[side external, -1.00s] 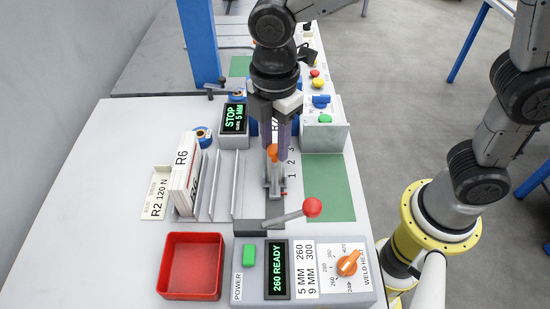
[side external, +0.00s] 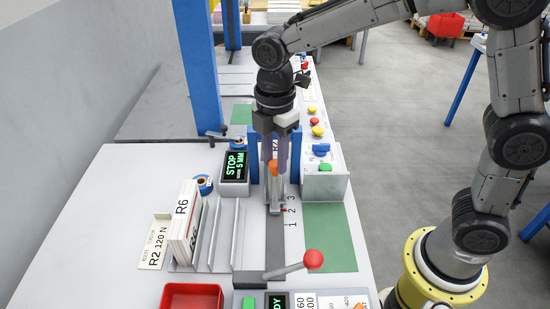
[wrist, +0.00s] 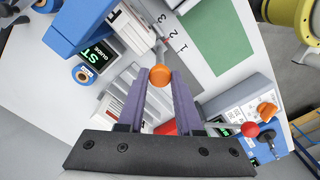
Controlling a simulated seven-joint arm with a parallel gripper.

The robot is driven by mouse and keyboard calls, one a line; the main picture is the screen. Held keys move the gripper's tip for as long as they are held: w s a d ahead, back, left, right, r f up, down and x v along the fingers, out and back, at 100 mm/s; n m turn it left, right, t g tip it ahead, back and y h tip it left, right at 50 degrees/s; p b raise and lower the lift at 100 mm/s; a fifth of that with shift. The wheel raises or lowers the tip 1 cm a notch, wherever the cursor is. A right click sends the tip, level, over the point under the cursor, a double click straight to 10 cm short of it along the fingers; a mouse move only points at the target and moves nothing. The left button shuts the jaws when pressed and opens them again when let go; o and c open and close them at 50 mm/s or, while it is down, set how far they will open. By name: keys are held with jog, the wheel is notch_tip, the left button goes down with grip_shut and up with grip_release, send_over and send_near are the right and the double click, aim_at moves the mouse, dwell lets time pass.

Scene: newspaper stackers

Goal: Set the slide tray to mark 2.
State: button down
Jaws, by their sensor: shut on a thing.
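The slide tray (side external: 277,205) is a narrow grey metal piece on a dark rail, with an upright orange knob (side external: 273,168). The printed marks 1, 2 and 3 (side external: 291,211) run beside the rail. A small red pointer (side external: 284,210) at the tray's front end appears level with mark 2; its exact alignment is hard to tell. My gripper (side external: 274,165) points down and is shut on the orange knob. In the wrist view the knob (wrist: 160,75) sits between the purple fingers, and the tray is largely hidden.
A blue post (side external: 205,70) rises at the back left.

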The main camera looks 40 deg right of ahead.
jog(key=c, duration=0.6)
grip_release()
notch_tip(320, 180, up, 14)
jog(key=shift+f, duration=0.1)
